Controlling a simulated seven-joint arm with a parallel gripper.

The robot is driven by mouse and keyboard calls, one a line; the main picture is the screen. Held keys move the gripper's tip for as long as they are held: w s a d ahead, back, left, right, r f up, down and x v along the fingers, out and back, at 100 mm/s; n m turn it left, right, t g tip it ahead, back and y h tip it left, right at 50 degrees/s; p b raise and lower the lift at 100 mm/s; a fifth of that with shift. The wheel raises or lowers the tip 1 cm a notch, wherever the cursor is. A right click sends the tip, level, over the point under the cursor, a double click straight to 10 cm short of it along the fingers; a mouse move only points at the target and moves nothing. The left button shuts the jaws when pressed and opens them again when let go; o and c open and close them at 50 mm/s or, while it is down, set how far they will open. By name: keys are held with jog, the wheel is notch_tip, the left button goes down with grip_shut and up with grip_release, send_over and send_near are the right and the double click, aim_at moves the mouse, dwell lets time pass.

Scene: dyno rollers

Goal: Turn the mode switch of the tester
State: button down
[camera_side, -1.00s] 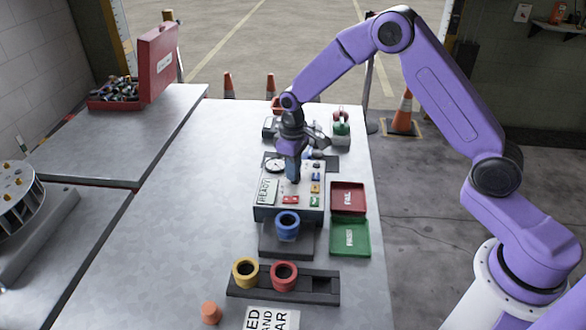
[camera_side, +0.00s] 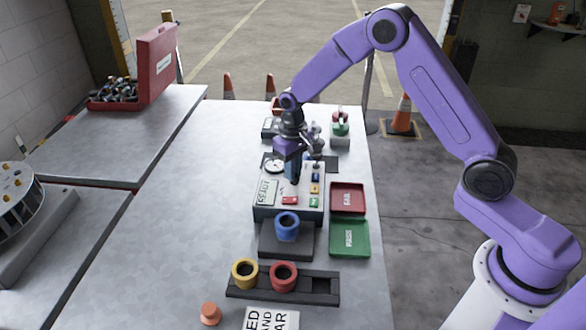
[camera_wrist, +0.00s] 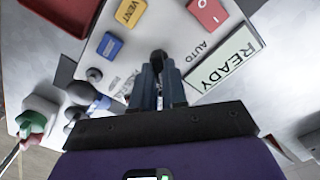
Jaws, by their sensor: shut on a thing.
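The tester (camera_side: 265,212) is a pale box with a dark base, standing on the metal table. Its top panel also fills the upper middle of the wrist view (camera_wrist: 165,25). My gripper (camera_side: 293,180) points down onto the panel. In the wrist view my gripper (camera_wrist: 158,66) is shut on the black knob of the mode switch (camera_wrist: 158,55), which shows only as a dark rounded top between the fingertips. The word AUTO is to the right of the knob, and a blurred label is partly hidden at the left. Which way the knob points is hidden.
The READY sign (camera_wrist: 222,64), the red button (camera_wrist: 207,12), the yellow VENT button (camera_wrist: 130,12) and the blue button (camera_wrist: 109,46) surround the knob. A blue roller (camera_side: 287,228) stands in front. Red (camera_side: 347,198) and green (camera_side: 349,238) trays lie right.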

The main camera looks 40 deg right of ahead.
jog(key=c, duration=1.2)
grip_release()
jog(key=shift+o, duration=0.2)
jog(key=shift+r, duration=0.1)
notch_tip(320, 180, up, 17)
jog(key=shift+r, duration=0.15)
jog(key=shift+s, duration=0.1)
jog(key=s+a+n, duration=0.2)
jog(key=s+n, duration=0.1)
jog(key=s, duration=0.6)
jog(key=s+a+n, duration=0.2)
jog(key=s+n, duration=0.1)
jog(key=s, duration=0.7)
jog(key=s+d+f+n, duration=0.1)
jog(key=s+d+n, duration=0.2)
jog(key=s, duration=0.6)
jog(key=s+d+f+n, duration=0.2)
jog(key=s+d, duration=0.2)
jog(key=s, duration=0.4)
jog(key=shift+s+f+n, duration=0.2)
jog(key=shift+s+n, duration=0.2)
